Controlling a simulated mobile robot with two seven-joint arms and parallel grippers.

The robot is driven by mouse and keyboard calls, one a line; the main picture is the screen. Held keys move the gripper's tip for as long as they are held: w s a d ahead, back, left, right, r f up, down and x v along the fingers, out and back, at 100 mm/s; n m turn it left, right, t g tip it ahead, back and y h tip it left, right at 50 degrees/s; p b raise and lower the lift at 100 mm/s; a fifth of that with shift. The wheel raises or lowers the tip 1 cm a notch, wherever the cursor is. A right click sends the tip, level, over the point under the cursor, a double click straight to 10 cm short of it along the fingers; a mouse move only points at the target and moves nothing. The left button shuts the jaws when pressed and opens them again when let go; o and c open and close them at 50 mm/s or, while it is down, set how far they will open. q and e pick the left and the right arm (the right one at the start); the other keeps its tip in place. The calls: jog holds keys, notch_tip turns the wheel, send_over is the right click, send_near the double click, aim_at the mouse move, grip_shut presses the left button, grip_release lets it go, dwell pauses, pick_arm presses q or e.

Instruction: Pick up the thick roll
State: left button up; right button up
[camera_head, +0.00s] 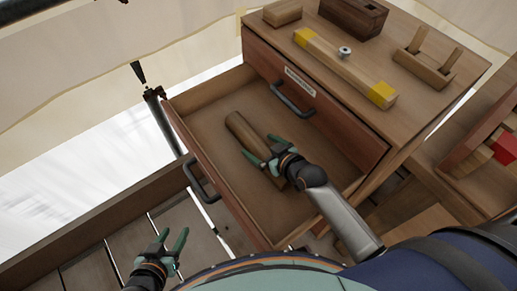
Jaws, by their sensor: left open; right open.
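The thick roll (239,126) is a brown cylinder lying in the open drawer (199,105) of a wooden cabinet. It runs slantwise from upper left to lower right, and its middle and lower part are partly hidden by my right gripper. My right gripper (258,148) is open at the roll's middle, with its fingers over or around it. I cannot tell whether they touch it. My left gripper (173,234) is open and empty, low in the picture, outside the drawer and to the left of its front.
The drawer front has a dark handle (200,182); a second, shut drawer has another handle (292,100). The cabinet top holds a yellow-ended wooden bar (340,66), a dark wooden box (352,18) and a two-pegged block (425,69). The drawer floor around the roll looks clear.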

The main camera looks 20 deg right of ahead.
jog(key=shift+x, duration=0.75)
jog(key=shift+c, duration=0.4)
grip_shut()
